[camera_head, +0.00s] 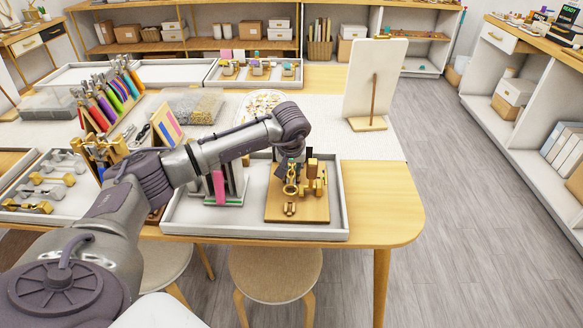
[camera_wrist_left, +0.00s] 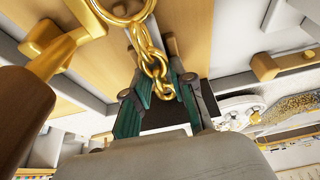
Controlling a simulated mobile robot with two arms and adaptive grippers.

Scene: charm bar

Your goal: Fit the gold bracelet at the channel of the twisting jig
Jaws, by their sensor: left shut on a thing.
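The twisting jig (camera_head: 308,210) is a wooden board with gold posts and fittings, standing in the right part of a white tray. My left gripper (camera_head: 291,162) is above the jig's left side, pointing down. In the left wrist view, the gripper (camera_wrist_left: 155,70) is shut on the gold bracelet (camera_wrist_left: 153,62), a chain of thick links. The chain runs between the teal-padded fingers up to a gold ring at the picture's top edge. A gold jig part (camera_wrist_left: 47,55) is close on the left. The channel cannot be made out. My right gripper is not in view.
The white tray (camera_head: 255,233) also holds a small stand with coloured strips (camera_head: 227,185) left of the jig. A tall white panel on a wooden foot (camera_head: 367,124) stands behind. Pliers (camera_head: 103,98) stand in a rack at left. The table's right corner (camera_head: 390,215) is clear.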

